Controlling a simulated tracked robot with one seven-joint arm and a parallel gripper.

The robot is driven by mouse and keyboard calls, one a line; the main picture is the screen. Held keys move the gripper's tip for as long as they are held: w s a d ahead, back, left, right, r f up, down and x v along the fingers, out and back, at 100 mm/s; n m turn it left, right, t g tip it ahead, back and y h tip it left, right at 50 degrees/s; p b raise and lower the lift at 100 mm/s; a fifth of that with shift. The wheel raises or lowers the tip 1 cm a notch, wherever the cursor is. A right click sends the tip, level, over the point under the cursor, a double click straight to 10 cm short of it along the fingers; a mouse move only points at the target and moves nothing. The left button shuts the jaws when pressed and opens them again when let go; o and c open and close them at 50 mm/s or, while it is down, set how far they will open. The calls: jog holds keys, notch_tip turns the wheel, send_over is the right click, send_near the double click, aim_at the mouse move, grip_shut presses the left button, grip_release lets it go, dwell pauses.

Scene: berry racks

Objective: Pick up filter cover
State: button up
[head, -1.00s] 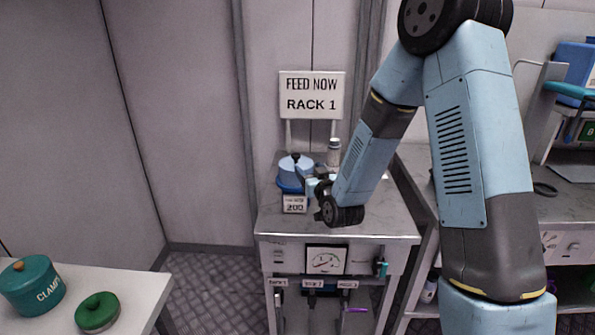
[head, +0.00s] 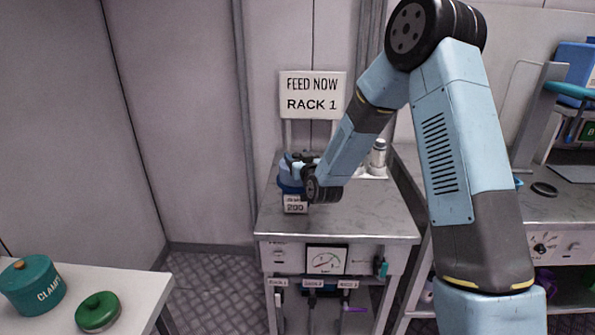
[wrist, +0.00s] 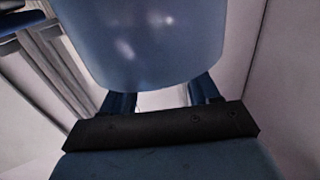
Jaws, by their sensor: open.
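The filter cover looks like the light-blue round top on a dark-blue round housing (head: 288,186) on the metal cabinet; in the head view my gripper and wrist hide most of it. My gripper (head: 299,160) is at the top of this unit. In the wrist view a smooth rounded blue body (wrist: 145,50), likely the cover, fills the upper middle. The fingers of my gripper (wrist: 163,98) stand apart at its lower edge, their tips partly hidden behind it. I cannot tell whether they touch it.
A sign reading "FEED NOW RACK 1" (head: 313,95) stands behind the unit. A small "200" label (head: 295,204) stands in front. A white-grey bottle (head: 378,157) is to the right. The cabinet top (head: 350,220) is clear in front. A teal canister (head: 32,285) and green lid (head: 97,311) are far left.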

grip_shut()
dwell(0.5)
